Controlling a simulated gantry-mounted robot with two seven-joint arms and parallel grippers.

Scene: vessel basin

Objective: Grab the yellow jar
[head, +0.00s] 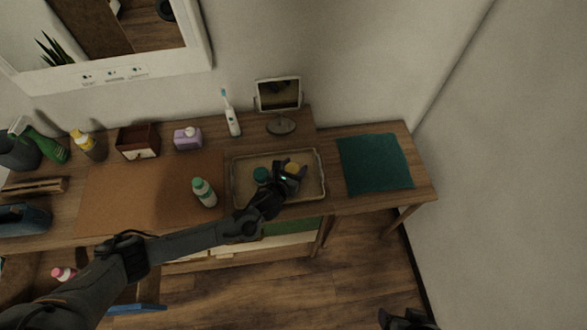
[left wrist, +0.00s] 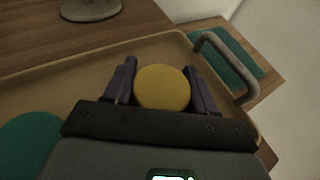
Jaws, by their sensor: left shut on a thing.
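The yellow jar (left wrist: 162,87) shows its round yellow lid between my left gripper's two fingers in the left wrist view. In the head view the yellow jar (head: 293,168) is at the right part of the tray (head: 317,188), partly covered by the gripper. My left gripper (head: 288,175) is shut on the jar; its fingers also show in the left wrist view (left wrist: 161,88). I cannot tell whether the jar touches the tray floor. A dark part of my right arm (head: 405,319) shows at the bottom edge, but its gripper fingers cannot be made out.
A teal-lidded jar (head: 261,175) stands in the tray just left of the gripper. A teal cloth (head: 375,163) lies flat at the right.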

